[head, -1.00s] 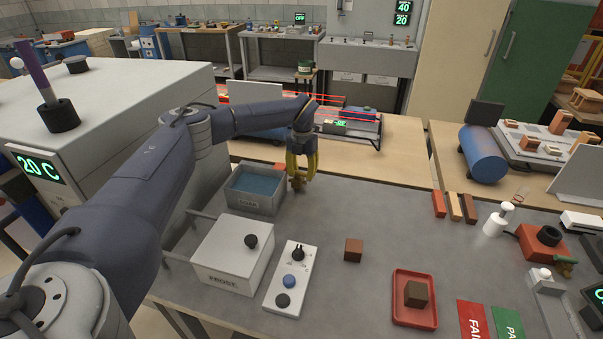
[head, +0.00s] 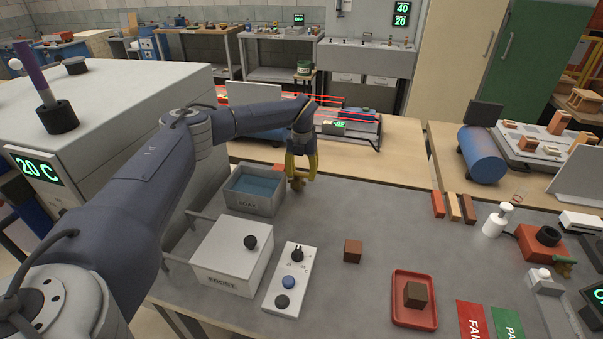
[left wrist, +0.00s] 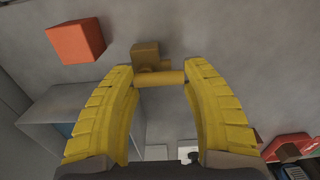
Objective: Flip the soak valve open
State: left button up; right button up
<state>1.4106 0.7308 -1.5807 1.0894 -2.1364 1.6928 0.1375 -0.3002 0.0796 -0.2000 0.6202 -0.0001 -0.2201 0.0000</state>
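The soak valve (head: 298,184) is a small brass fitting beside the right wall of the grey soak tank (head: 240,200), which holds blue liquid. In the left wrist view the valve has a blocky brass body (left wrist: 146,56) with a round bar-shaped lever (left wrist: 160,79) lying crosswise. My left gripper (head: 300,171) points down over the valve. Its yellow fingers are apart in the left wrist view (left wrist: 160,74), with the lever between the fingertips. I cannot tell whether either finger touches the lever. My right gripper is not in view.
An orange-red brick (left wrist: 76,40) lies near the valve. The white FROST box (head: 232,255) and a knob panel (head: 290,280) stand in front of the tank. A brown brick (head: 353,250) and a red tray (head: 414,318) are farther right. The bench right of the valve is clear.

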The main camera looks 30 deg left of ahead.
pick_arm(q)
jog(key=o, duration=0.4)
jog(key=shift+a, duration=0.1)
notch_tip(320, 180, up, 12)
jog(key=shift+f, duration=0.1)
dwell(0.5)
